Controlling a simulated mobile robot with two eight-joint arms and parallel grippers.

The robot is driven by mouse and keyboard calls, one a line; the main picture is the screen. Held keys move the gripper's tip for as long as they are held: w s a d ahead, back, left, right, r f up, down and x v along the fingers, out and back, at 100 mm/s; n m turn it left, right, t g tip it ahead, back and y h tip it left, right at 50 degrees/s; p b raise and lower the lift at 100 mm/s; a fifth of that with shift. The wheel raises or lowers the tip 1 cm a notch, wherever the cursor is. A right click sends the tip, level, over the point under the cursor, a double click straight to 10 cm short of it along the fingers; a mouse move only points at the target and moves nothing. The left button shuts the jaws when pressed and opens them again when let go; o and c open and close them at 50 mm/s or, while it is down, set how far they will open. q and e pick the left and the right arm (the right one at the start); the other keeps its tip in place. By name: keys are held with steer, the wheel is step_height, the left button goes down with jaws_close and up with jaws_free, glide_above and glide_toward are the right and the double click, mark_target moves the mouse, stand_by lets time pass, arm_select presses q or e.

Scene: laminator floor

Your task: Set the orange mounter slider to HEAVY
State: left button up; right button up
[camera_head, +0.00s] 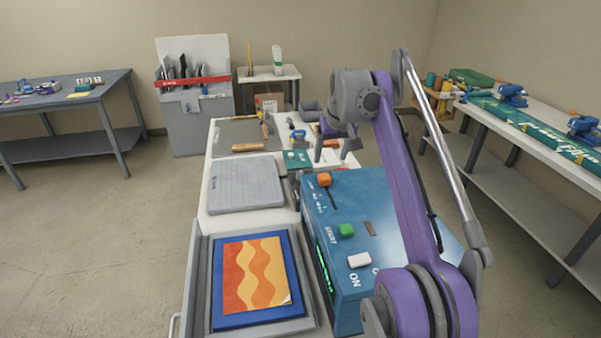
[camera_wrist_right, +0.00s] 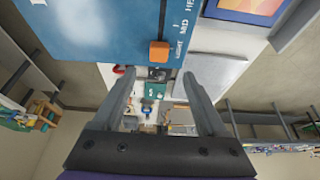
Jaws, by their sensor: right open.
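The orange mounter slider (camera_head: 324,180) is a small block on top of the blue machine (camera_head: 348,205), at the far end of its slot. In the right wrist view the orange slider (camera_wrist_right: 159,51) stands beside the LIGHT mark, with MID and the start of HEAVY further along the slot. My right gripper (camera_head: 335,152) is open and empty, beyond and above the slider. In the wrist view its two fingers (camera_wrist_right: 160,80) point toward the slider, which lies just ahead of the gap, apart from them. My left gripper is not in view.
A grey board (camera_head: 245,185) and tools lie on the white table. My purple right arm spans the machine's right side.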

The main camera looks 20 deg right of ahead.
mark_target(325, 177)
steer(key=b+x, duration=0.2)
steer(key=x, duration=0.8)
steer(key=shift+w+d+f, duration=0.15)
steer(key=shift+w+f, duration=0.15)
steer(key=shift+w, duration=0.05)
steer(key=shift+c, duration=0.2)
jaws_close()
stand_by(0.9)
